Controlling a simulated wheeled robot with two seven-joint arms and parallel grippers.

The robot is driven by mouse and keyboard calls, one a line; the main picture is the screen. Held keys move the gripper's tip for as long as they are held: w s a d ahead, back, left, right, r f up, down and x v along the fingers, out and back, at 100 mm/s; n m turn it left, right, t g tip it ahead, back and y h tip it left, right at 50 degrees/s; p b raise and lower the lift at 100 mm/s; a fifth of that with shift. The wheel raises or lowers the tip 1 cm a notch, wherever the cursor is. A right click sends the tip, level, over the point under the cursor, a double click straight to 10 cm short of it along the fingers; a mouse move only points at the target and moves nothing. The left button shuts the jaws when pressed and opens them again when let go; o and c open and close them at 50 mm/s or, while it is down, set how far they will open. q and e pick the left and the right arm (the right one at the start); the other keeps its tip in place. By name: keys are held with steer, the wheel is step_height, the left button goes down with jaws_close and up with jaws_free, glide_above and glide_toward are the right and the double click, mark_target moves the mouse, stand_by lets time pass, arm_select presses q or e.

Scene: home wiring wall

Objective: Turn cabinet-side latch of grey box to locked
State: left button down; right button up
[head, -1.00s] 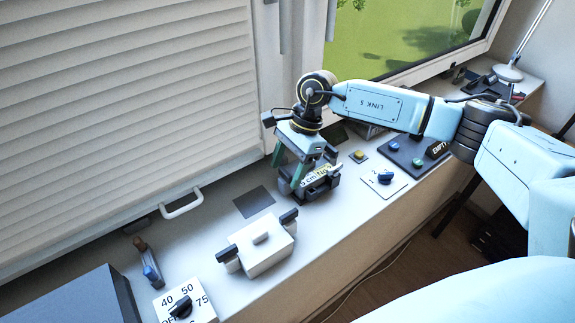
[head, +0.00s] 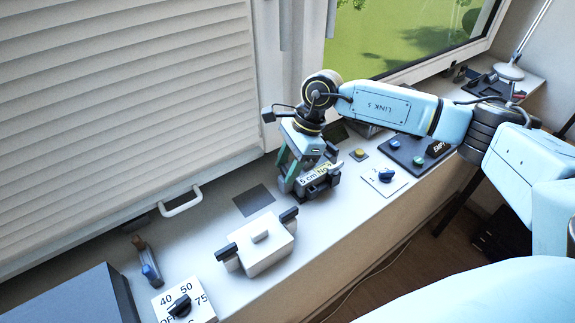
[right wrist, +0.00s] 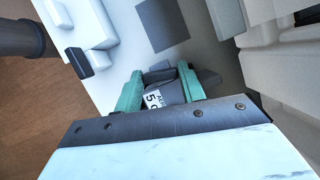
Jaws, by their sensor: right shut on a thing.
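The dark grey box (head: 322,184) stands on the white ledge and carries a pale label reading "5 cm". My right gripper (head: 288,183) comes down over its left, shutter-side end, with green fingers. In the right wrist view the gripper (right wrist: 160,78) is shut on a dark part at the labelled end of the grey box (right wrist: 172,93), apparently the cabinet-side latch. The fingers hide most of that latch, so its exact angle cannot be told. My left gripper is not in view.
A light box (head: 262,248) with two dark latches stands in front on the ledge. A numbered dial (head: 180,305), a shutter handle (head: 181,203) and a dark square (head: 254,200) lie to the left.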

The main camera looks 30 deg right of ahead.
steer(key=m+t+b, duration=0.1)
steer(key=m, duration=0.2)
steer(key=shift+s+m, duration=0.15)
steer(key=shift+m, duration=0.15)
steer(key=m+t+h+b, duration=0.1)
steer(key=m, duration=0.2)
steer(key=shift+a+m+t+b, duration=0.1)
steer(key=shift+m+t+b, duration=0.2)
steer(key=m+b, duration=0.1)
steer(key=m, duration=0.1)
steer(key=m+t+h+b, duration=0.1)
steer(key=m, duration=0.1)
steer(key=shift+s+a+h+b, duration=0.1)
steer(key=shift+h+b, duration=0.2)
steer(key=shift+b, duration=0.1)
steer(key=shift+m+t+h+b, duration=0.15)
steer(key=shift+m+h+b, duration=0.3)
steer(key=shift+m, duration=0.6)
steer(key=shift+m+t+h+b, duration=0.15)
steer(key=shift+m+b, duration=0.5)
steer(key=shift+m, duration=0.4)
steer(key=o, duration=1)
steer(key=v, duration=1.3)
steer(key=shift+a+r, duration=0.15)
steer(key=shift+r, duration=0.15)
